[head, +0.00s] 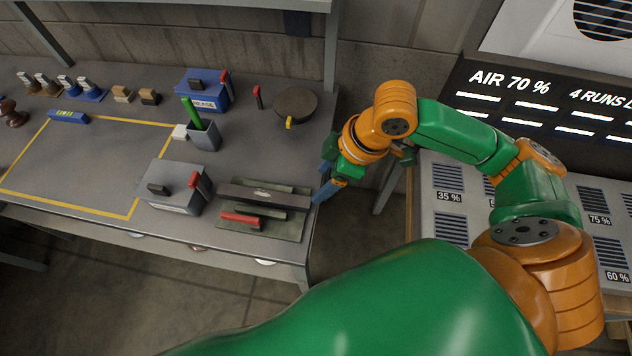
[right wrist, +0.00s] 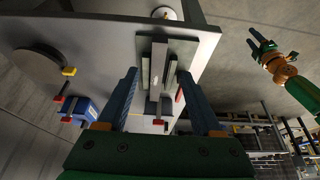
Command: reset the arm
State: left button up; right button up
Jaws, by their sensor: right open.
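My right gripper (head: 325,178) hangs at the right end of the grey workbench (head: 95,155), just off the corner, with its blue fingers apart and nothing between them. In the right wrist view its two fingers (right wrist: 158,78) also stand apart and empty, with the tray of dark flat tools (right wrist: 162,68) seen beyond them. My right arm reaches in from the lower right of the head view, bent at the elbow. My left gripper (right wrist: 258,44) shows small at the upper right of the right wrist view, away from the bench, its two fingers apart.
On the bench, a tool tray (head: 262,228), a grey box with a red handle (head: 172,188), a blue box (head: 203,92), a grey cup with a green rod (head: 204,135) and a round dark disc (head: 295,105) stand near the right end. A vent panel (head: 450,200) stands at the right.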

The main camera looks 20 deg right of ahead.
dwell(0.3)
jog(key=a+f+m, duration=0.1)
jog(key=f, duration=0.1)
jog(key=s+a+f+m+t, duration=0.1)
jog(key=a+f, duration=0.1)
jog(key=a+f+m+t, duration=0.1)
jog(key=f, duration=0.1)
jog(key=shift+s+a+y, duration=0.15)
jog(key=shift+s+y, duration=0.15)
jog(key=shift+s, duration=0.1)
jog(key=s+d+f+m+h, duration=0.4)
jog(key=s+d+f+m, duration=0.1)
jog(key=s+d+m, duration=0.15)
jog(key=s+f+g, duration=0.1)
jog(key=s+f, duration=0.1)
jog(key=f, duration=0.7)
jog(key=s+f+g, duration=0.1)
jog(key=s+f, duration=0.1)
jog(key=f, duration=0.8)
jog(key=s+d+f+g, duration=0.1)
jog(key=s+d+f, duration=0.1)
jog(key=s+f, duration=0.6)
jog(key=s, duration=0.3)
jog(key=shift+s+d+f+n, duration=0.25)
jog(key=shift+d+f+n, duration=0.1)
jog(key=shift+d, duration=0.05)
